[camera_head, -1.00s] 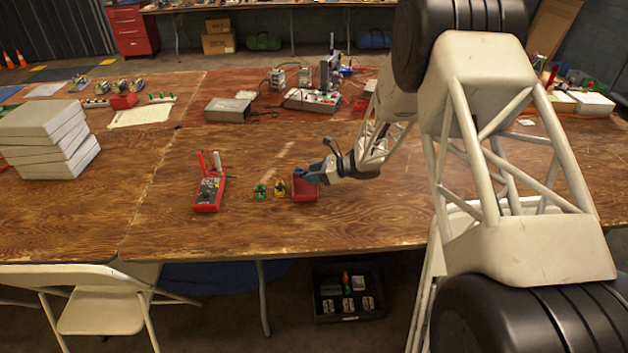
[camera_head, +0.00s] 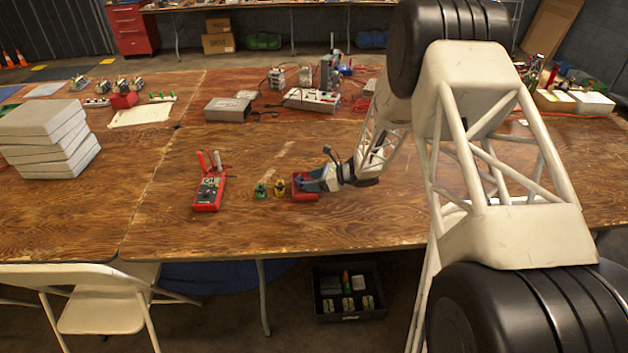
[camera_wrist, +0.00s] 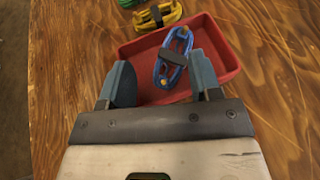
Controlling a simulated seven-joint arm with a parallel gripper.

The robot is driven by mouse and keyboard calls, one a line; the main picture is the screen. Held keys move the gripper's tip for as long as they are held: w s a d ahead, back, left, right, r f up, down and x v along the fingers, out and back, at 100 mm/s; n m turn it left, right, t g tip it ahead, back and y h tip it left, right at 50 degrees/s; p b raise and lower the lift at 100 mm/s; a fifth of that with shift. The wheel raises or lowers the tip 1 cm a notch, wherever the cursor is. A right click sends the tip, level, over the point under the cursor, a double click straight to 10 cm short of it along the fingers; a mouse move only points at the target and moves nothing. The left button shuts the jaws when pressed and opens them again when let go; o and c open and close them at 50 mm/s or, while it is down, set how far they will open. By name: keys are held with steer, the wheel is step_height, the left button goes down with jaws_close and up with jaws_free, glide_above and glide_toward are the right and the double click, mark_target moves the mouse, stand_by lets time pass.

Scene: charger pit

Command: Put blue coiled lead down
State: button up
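The blue coiled lead (camera_wrist: 172,62), with a dark band around it, lies in the shallow red tray (camera_wrist: 226,52) in the wrist view. My gripper (camera_wrist: 158,66) reaches over the tray with its two blue-grey fingers wide apart. The lead lies between them, nearer the right finger, and the fingers do not close on it. In the head view my gripper (camera_head: 304,185) is low over the red tray (camera_head: 304,198) and hides the lead there.
A yellow coiled lead (camera_head: 280,188) and a green one (camera_head: 260,191) lie left of the tray. A red multimeter (camera_head: 208,192) stands further left. Grey boxes (camera_head: 48,138) are stacked at far left. A black crate (camera_head: 347,293) is below the table. The tabletop in front is clear.

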steer(key=shift+o, duration=1.2)
steer(key=shift+r, duration=0.15)
steer(key=shift+r, duration=0.15)
steer(key=v, duration=1.2)
